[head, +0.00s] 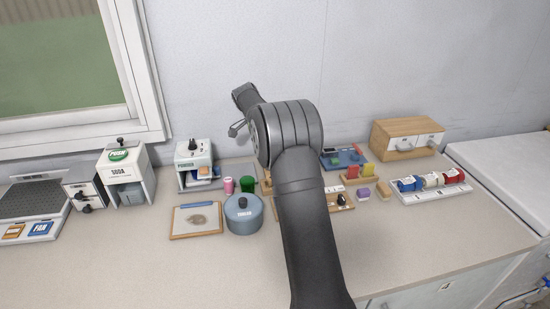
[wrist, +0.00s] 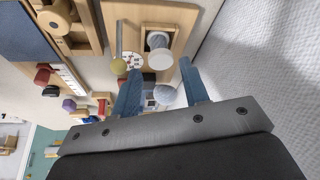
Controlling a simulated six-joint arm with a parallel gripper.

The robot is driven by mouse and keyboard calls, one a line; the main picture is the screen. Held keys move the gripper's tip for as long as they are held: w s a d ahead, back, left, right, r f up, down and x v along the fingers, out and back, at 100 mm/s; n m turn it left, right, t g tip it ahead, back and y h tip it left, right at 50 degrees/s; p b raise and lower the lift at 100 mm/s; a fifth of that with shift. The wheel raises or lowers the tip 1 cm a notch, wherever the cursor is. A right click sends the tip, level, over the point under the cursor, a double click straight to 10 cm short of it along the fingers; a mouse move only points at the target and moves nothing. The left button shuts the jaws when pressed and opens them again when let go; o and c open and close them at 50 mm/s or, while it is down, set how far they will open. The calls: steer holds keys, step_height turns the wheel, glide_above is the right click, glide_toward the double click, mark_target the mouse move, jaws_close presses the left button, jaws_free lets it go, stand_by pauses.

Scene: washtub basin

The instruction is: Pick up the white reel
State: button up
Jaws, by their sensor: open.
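The white reel (head: 430,180) stands between a blue reel (head: 409,184) and a red reel (head: 454,176) on a white rack (head: 440,192) at the right of the counter in the head view. I cannot make it out in the wrist view. My gripper (wrist: 161,90) is open, with two blue fingers apart and nothing held between them. Small objects on the counter show beyond the fingers. In the head view my arm hides the fingers, and the arm's end is well left of the reel.
A wooden drawer box (head: 407,139) stands behind the rack. Small coloured blocks (head: 363,195) lie left of it. A blue pot (head: 243,214), a clipboard (head: 196,220) and a soda dispenser (head: 126,174) are further left. The counter front right (head: 430,240) is clear.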

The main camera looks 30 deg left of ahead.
steer(key=x, duration=0.5)
steer(key=shift+w+d, duration=0.1)
steer(key=shift+w, duration=0.15)
steer(key=c, duration=0.8)
steer(key=shift+r, duration=0.2)
